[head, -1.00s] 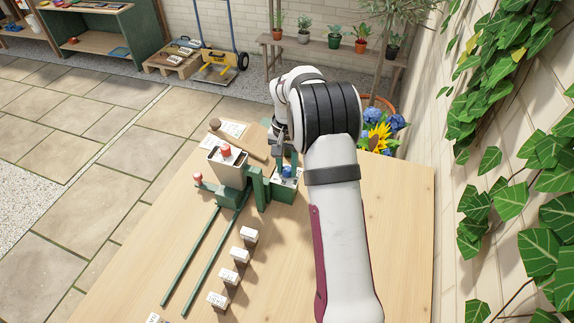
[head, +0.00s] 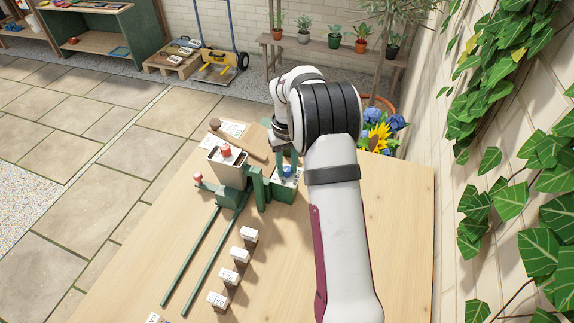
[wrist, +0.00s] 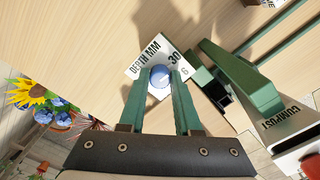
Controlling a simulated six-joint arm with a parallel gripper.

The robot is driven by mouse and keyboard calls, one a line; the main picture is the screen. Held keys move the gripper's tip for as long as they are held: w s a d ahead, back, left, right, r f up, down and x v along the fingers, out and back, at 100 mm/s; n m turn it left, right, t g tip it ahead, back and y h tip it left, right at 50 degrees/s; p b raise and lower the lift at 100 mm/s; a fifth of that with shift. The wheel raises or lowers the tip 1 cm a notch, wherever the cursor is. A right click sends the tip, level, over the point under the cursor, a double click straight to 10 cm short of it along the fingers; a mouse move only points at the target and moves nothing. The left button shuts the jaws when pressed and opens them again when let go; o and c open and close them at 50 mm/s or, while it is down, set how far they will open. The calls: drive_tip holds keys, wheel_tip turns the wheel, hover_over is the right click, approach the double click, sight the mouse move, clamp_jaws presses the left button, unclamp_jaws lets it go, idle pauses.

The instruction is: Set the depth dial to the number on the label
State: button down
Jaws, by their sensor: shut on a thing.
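The depth dial is a round blue knob (wrist: 159,78) on a white plate (wrist: 141,66) marked "DEPTH MM", with "30" and "6" readable beside it. The rest of the scale and any pointer on the knob are hidden or too small to read. My gripper (wrist: 159,73) is shut on the knob, with one green finger on each side. In the head view the blue knob (head: 288,171) sits on the green machine, under my gripper (head: 288,163). A white card (head: 232,129) lies at the back of the table; its print is too small to read.
Left of the dial stand a green post (head: 257,188) and a pale hopper (head: 222,167) with a red knob, marked "COMPOST" in the wrist view. Two green rails (head: 190,262) run toward the front. Several white-topped blocks (head: 228,275) stand right of them.

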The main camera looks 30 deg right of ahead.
sight(287, 168)
drive_tip(key=shift+n, duration=0.5)
idle(0.3)
drive_tip(key=c, duration=0.6)
unclamp_jaws()
wheel_tip(287, 168, up, 16)
drive_tip(key=shift+f, duration=0.1)
